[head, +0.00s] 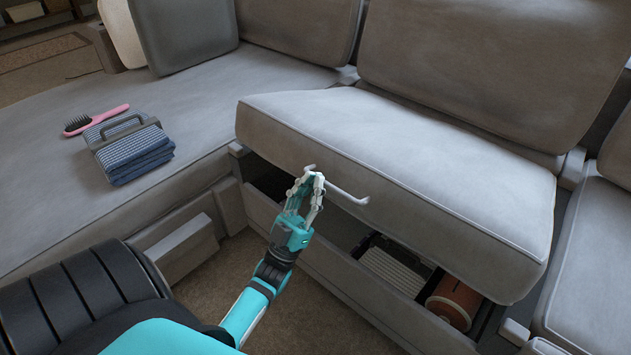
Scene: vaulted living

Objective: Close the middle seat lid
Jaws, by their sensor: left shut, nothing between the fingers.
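The middle seat lid (400,165) is a thick grey cushion, raised at the front, with a gap between it and the seat box (345,280). A pale bar handle (345,192) runs along its lower front edge. My left gripper (312,180) is shut and empty at the left end of this handle, overlapping it in the picture; I cannot tell whether they touch. It hides the handle's left part and some of the gap. My right gripper is out of view.
In the open box lie a dark tray with a pale ribbed item (395,270) and a reddish-brown cylinder (453,300). On the left seat are folded blue cloths (135,155) and a pink hairbrush (95,119). Carpet (225,265) shows in front of the box.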

